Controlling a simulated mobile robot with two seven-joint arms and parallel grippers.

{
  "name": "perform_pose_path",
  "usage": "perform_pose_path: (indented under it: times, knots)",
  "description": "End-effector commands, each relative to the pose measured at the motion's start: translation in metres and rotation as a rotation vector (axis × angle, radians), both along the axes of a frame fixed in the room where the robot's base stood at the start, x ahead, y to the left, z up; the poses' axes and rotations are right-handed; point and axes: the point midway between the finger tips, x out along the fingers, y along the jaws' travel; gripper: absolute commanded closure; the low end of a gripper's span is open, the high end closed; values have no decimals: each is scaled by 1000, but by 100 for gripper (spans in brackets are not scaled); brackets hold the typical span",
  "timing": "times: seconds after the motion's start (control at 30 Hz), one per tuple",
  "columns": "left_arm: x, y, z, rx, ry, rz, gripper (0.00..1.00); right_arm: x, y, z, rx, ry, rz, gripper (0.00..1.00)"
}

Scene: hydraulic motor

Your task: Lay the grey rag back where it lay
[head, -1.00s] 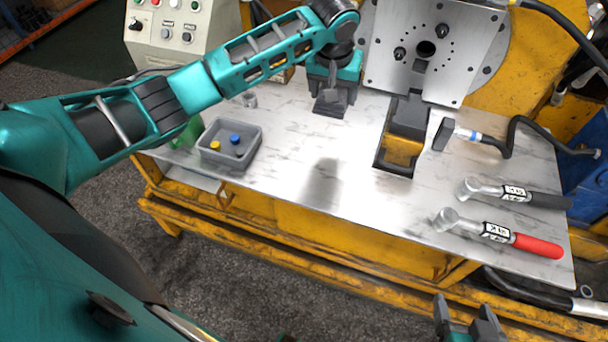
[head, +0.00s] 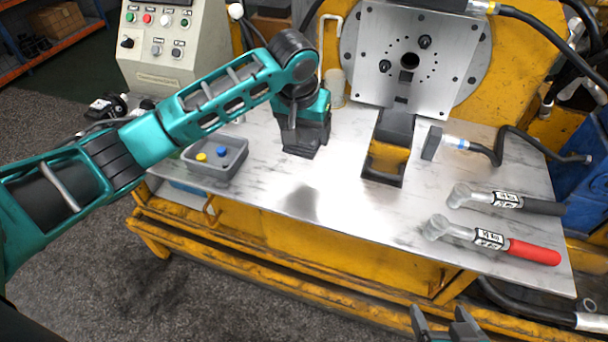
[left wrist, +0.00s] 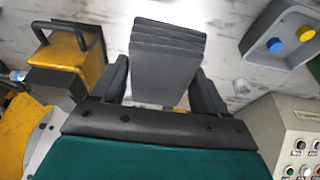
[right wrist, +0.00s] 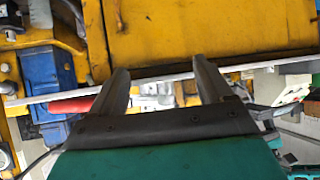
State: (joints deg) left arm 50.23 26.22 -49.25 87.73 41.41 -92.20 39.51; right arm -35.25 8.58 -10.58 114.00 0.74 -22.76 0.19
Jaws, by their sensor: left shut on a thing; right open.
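The grey rag (left wrist: 168,65) is a folded, layered dark grey pad in the left wrist view. My left gripper (left wrist: 165,92) is shut on it, one finger at each side. In the head view my left gripper (head: 303,128) is over the back of the metal worktop, between the grey bin and the black-and-yellow block; the rag (head: 301,143) is the dark shape at its fingers. I cannot tell whether the rag touches the worktop. My right gripper (head: 448,326) is open and empty in front of the table's front edge; it also shows in the right wrist view (right wrist: 165,80).
A grey bin (head: 240,169) with blue and yellow caps stands left on the worktop (head: 340,210). The block (head: 389,150) stands below the steel plate (head: 390,85). Two torque wrenches (head: 530,252) (head: 540,207) and a black-headed tool (head: 432,143) lie right. The front middle is clear.

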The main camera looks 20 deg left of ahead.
Motion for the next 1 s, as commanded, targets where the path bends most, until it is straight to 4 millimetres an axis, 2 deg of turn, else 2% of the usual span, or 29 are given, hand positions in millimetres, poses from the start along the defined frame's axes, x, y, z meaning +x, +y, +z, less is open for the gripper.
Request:
perform_pose_path:
  times: [0.03,0.1,0.3,0.53,0.77,1.0]
  knots:
    - [-1,1,-18,2,5,1,50,2,2,-2,4,-4,2,21]
    - [-1,1,-36,1,3,1,50,3,3,-2,7,-9,4,21]
    - [0,1,-73,2,0,2,50,7,7,-3,15,-11,9,21]
    - [0,0,-89,1,0,1,50,9,11,-1,21,-17,14,21]
    - [0,0,-122,1,1,1,50,9,14,-8,26,-10,19,21]
    - [0,0,-123,1,-1,1,50,11,16,-3,30,-18,22,21]
